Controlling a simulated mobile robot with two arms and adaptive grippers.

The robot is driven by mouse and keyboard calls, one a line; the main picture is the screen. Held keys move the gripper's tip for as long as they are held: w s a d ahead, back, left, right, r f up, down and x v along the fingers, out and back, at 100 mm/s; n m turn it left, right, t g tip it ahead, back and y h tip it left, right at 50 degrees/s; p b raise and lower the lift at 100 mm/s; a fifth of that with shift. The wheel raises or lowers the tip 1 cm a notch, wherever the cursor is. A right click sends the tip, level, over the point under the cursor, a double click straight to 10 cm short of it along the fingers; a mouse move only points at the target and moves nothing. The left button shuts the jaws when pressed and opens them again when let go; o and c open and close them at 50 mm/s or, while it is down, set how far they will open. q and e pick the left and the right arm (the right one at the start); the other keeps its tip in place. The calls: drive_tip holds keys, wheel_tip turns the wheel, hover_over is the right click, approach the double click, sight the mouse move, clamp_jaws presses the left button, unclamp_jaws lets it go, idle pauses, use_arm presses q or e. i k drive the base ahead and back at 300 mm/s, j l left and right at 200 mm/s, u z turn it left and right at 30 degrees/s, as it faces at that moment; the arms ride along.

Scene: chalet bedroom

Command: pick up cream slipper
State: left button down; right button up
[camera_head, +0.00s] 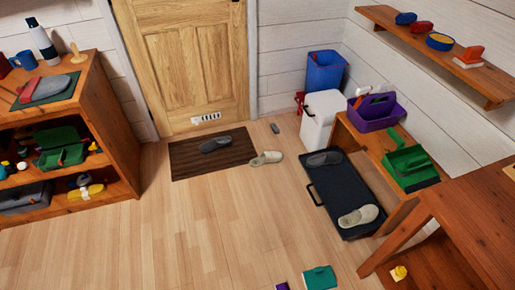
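A cream slipper (266,158) lies on the wooden floor at the right edge of the dark brown doormat (190,170). I cannot tell whether it overlaps the mat's edge. A second cream slipper (358,216) lies in the near part of a black tray-like case (345,190) on the floor to the right. A dark grey slipper (215,144) lies on the mat, and another grey slipper (324,158) is at the far end of the black case. Neither of my grippers is in view.
A wooden shelf unit (120,165) stands at the left and a low wooden bench (362,146) at the right. A white bin (320,118) and a blue bin (325,72) stand by the wall. A teal box (319,278) lies near the bottom edge. The middle floor is clear.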

sight(273, 157)
drive_tip(key=i+j+z, duration=0.1)
drive_tip(key=i+j, duration=1.3)
drive_tip(key=i, duration=0.15)
